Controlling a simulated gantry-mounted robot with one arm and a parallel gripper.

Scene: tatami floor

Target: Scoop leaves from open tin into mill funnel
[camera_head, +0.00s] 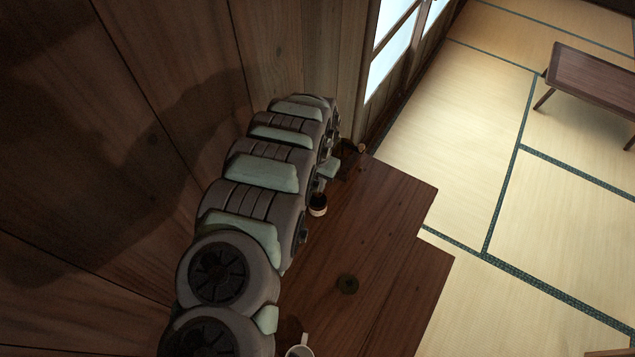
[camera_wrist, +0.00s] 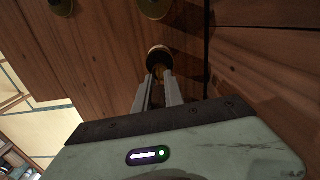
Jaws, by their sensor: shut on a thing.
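In the wrist view, my gripper (camera_wrist: 158,72) is shut. Its fingers converge on a small round thing (camera_wrist: 158,54) with a pale rim and a brown inside. I cannot tell whether this is a scoop or a container. In the head view, a small dark cup-like tin (camera_head: 318,205) with a pale band stands on the brown table beside my arm. A dark shape with a light wooden knob (camera_head: 362,148), perhaps the mill, is at the table's far end, partly hidden by my arm. My fingertips are hard to make out there. No leaves or funnel can be clearly told.
A white mug (camera_head: 300,350) stands at the bottom edge. A wooden wall (camera_head: 190,80) runs close along the left. The table's right part is mostly clear. A low table (camera_head: 595,78) stands on the tatami.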

